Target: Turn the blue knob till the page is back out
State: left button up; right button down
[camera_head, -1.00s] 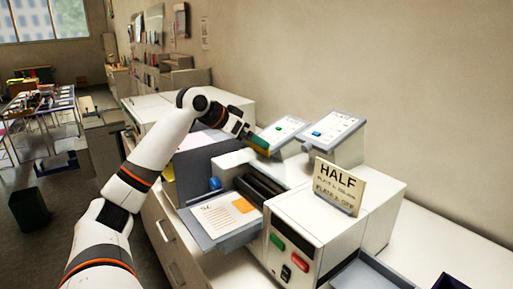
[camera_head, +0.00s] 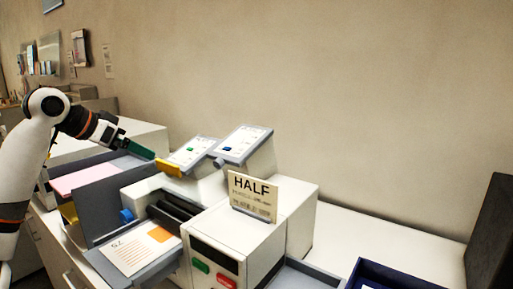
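The blue knob (camera_head: 127,216) sits on the left side of the white machine (camera_head: 225,236), beside its dark rollers (camera_head: 175,209). A white page (camera_head: 136,252) with printed lines and an orange block lies on the grey tray in front of the rollers. My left gripper (camera_head: 140,152) is above and behind the knob, close to the left slanted panel, and not touching the knob. A teal piece shows at its tip; I cannot tell whether it is a finger or something held. My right gripper is out of view.
Two slanted panels (camera_head: 190,150) (camera_head: 243,142) stand behind the machine. A HALF sign (camera_head: 252,194) stands on top. Green (camera_head: 200,266) and red (camera_head: 226,282) buttons are on its front. A pink sheet (camera_head: 87,177) lies at left; a dark blue tray (camera_head: 385,272) is at front right.

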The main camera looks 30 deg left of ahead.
aim_at(126, 216)
jog(key=k+j, duration=0.1)
jog(key=k, duration=0.9)
